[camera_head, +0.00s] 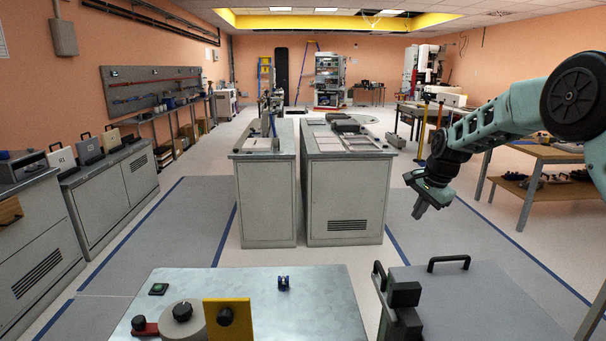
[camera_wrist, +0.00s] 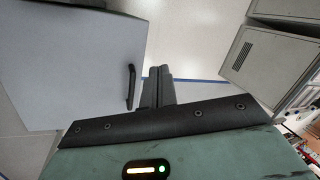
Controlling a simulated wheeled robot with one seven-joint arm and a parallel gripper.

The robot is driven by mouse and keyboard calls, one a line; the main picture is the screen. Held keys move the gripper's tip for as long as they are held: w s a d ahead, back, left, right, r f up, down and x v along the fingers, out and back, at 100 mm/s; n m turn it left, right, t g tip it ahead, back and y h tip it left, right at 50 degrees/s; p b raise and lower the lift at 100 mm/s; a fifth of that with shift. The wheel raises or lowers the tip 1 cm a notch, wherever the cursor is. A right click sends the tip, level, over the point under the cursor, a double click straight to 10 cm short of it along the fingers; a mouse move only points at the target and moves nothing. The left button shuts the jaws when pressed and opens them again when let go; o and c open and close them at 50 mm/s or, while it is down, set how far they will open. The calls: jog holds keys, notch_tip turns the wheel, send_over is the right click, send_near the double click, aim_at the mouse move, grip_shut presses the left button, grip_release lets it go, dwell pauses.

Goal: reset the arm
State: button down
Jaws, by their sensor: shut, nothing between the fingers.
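My gripper (camera_head: 420,209) hangs at the right of the head view, at the end of my pale green arm, which reaches in from the right edge. Its fingers point down and are shut with nothing between them. It is in the air beyond the grey panel with black handles (camera_head: 470,300) and touches nothing that I can see. In the wrist view the closed dark fingers (camera_wrist: 159,72) show at the centre, over the floor, with the grey panel (camera_wrist: 70,60) and a black handle (camera_wrist: 130,87) to their left.
A metal-topped bench (camera_head: 310,310) in front carries a yellow plate (camera_head: 228,322), a round grey disc and small parts. Two grey cabinets (camera_head: 345,200) stand mid-room. A wooden table (camera_head: 540,155) is at the right. Floor between the cabinets and that table is clear.

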jog(key=s+a+r+n+g, duration=0.1)
jog(key=s+a+r+n, duration=0.15)
jog(key=s+a, duration=0.45)
jog(key=s+a+r+n, duration=0.1)
jog(key=s+a+n, duration=0.3)
jog(key=s+a, duration=0.3)
jog(key=s+a+r+n+g, duration=0.15)
jog(key=s+a+n, duration=0.3)
jog(key=s, duration=0.45)
jog(key=s+f+n+h, duration=0.1)
jog(key=s+n, duration=0.8)
jog(key=s, duration=1.7)
jog(key=shift+s+f+g, duration=0.3)
jog(key=shift+f+g, duration=0.05)
